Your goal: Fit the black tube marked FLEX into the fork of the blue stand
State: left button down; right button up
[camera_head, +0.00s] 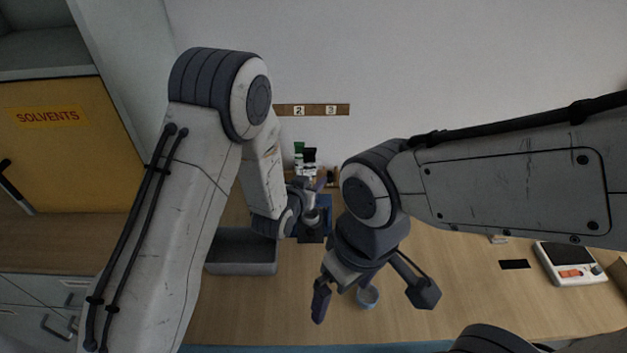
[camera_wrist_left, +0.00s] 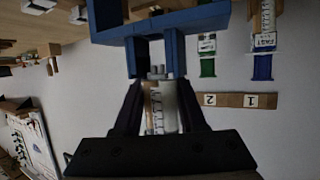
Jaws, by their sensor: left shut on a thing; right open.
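The blue stand (camera_head: 325,203) is on the table beyond my arms, partly covered by my left gripper (camera_head: 312,192). In the left wrist view the stand's blue fork (camera_wrist_left: 172,50) is close up, with two prongs. My left gripper (camera_wrist_left: 160,108) is shut on a tube (camera_wrist_left: 158,115) with a pale, marked side. The tube's tip is at or between the prongs; I cannot tell how deep it sits. I cannot read FLEX on it. My right gripper (camera_head: 372,296) is open and empty, fingers spread above the table.
A small bowl (camera_head: 368,297) lies below my right gripper. A grey tray (camera_head: 241,268) is left of the stand. A scale (camera_head: 569,264) is at the right.

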pick_arm(q)
jog(key=shift+f+b, duration=0.3)
jog(key=shift+b, duration=0.05)
jog(key=shift+s+f, duration=0.15)
jog(key=shift+f, duration=0.05)
dwell(0.4)
jog(key=shift+c, duration=2)
grip_release()
jog(key=shift+f, duration=0.1)
jog(key=shift+b, duration=0.45)
jog(key=shift+o, duration=0.6)
